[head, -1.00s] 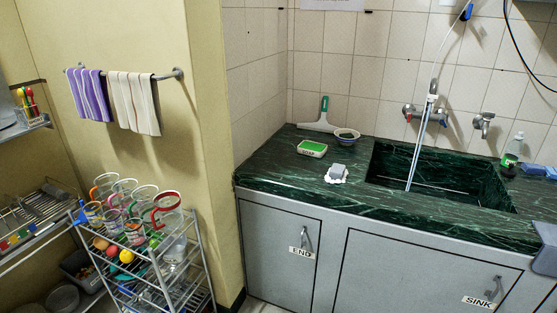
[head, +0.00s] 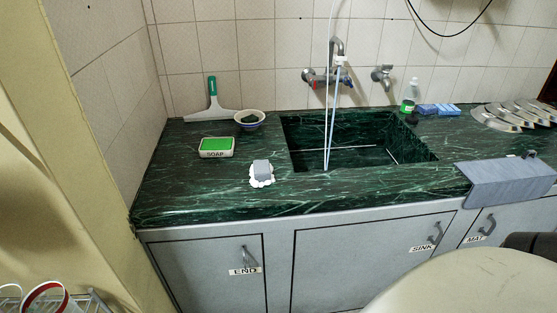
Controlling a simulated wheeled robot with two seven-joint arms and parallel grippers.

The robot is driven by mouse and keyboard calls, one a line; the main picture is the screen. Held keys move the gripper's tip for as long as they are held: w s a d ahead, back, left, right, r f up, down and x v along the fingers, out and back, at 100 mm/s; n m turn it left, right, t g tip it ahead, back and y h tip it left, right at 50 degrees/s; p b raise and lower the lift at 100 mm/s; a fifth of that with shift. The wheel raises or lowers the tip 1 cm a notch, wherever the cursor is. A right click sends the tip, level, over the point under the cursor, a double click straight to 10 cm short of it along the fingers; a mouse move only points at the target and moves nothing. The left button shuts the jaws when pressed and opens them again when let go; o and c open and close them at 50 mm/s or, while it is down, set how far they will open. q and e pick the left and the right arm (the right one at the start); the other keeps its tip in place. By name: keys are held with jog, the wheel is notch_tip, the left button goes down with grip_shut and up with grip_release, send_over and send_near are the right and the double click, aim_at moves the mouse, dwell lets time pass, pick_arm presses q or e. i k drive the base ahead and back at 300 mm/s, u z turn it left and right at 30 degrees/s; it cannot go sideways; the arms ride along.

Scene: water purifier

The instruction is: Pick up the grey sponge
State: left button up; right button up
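The grey sponge (head: 262,167) rests on a small white scalloped holder (head: 261,181) on the dark green marble counter, left of the sink and near its front left corner. It is upright or slightly tilted on the holder, and nothing covers it. Neither of my grippers shows in the head view. A large pale rounded part of my own body fills the lower right corner, apart from the sponge.
A green soap in a dish (head: 216,149), a bowl (head: 249,119) and a squeegee (head: 213,105) stand left of the sink (head: 360,150). A bottle (head: 408,98) and blue sponges (head: 438,109) stand right. A grey mat (head: 505,182) hangs over the front edge.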

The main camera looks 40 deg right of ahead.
aim_at(260, 172)
jog(key=z, duration=0.85)
jog(key=i, duration=0.75)
jog(key=z, duration=0.85)
